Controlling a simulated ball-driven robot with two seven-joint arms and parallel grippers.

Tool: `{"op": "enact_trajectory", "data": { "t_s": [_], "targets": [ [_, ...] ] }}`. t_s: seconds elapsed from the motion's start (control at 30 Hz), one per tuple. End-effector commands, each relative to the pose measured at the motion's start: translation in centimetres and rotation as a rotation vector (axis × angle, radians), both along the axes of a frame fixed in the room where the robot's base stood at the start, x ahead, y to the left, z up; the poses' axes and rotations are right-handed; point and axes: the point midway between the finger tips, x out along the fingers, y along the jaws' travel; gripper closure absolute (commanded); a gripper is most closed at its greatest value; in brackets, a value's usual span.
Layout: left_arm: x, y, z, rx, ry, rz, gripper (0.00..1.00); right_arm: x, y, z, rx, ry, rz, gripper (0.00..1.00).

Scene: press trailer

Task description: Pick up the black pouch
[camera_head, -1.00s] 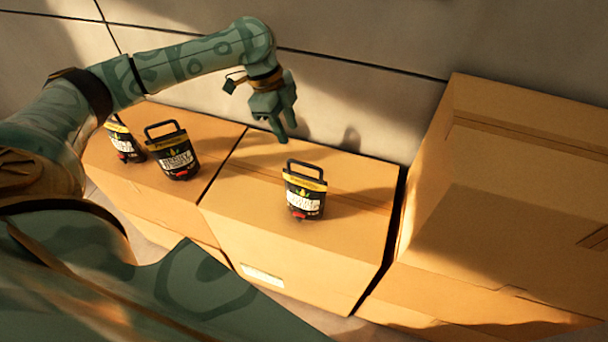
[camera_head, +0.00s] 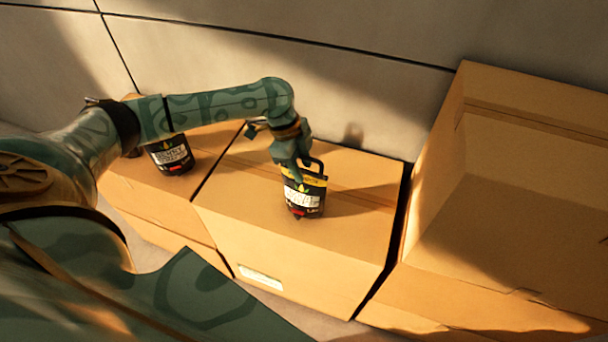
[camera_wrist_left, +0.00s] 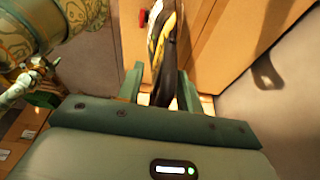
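The black pouch (camera_head: 305,200) has a yellow band, a white label and a looped handle. It stands upright on the middle cardboard box (camera_head: 290,246). My left gripper (camera_head: 296,174) is at the pouch's top, over its left side, and hides part of the handle and band. In the left wrist view the pouch (camera_wrist_left: 170,50) lies between the two spread fingers of the left gripper (camera_wrist_left: 160,84). Gaps seem to show beside it, so the gripper looks open. My right gripper is not in view.
A similar black pouch (camera_head: 172,155) stands on the left box (camera_head: 160,196), partly behind my left arm. Another dark item beyond it is mostly hidden. A taller cardboard box (camera_head: 520,180) stands at the right. A grey wall (camera_head: 370,95) runs behind the boxes.

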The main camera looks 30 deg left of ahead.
Motion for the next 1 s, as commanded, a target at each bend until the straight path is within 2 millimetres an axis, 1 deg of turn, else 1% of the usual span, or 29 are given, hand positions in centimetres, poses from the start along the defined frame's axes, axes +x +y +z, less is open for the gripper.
{"op": "enact_trajectory", "data": {
  "t_s": [0.03,0.23,0.27,0.3,0.37,0.4,1.0],
  "targets": [
    [0.02,-0.18,-0.67,0.000,0.001,0.000,0.64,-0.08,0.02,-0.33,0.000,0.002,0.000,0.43],
    [0.05,-0.20,-0.59,0.001,-0.001,0.000,0.64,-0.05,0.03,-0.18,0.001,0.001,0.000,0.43],
    [0.05,-0.19,-0.58,0.001,-0.001,0.000,0.70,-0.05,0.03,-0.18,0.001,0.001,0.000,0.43],
    [0.05,-0.19,-0.57,0.001,-0.001,0.000,0.81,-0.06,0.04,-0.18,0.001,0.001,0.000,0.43],
    [0.06,-0.18,-0.56,0.001,-0.001,0.000,0.97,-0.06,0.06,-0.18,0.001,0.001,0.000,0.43],
    [0.06,-0.19,-0.56,0.000,-0.001,0.000,1.00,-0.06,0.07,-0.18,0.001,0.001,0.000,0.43],
    [0.07,-0.18,-0.54,0.000,-0.002,0.001,1.00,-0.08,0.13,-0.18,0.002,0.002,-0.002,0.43]
  ]
}}
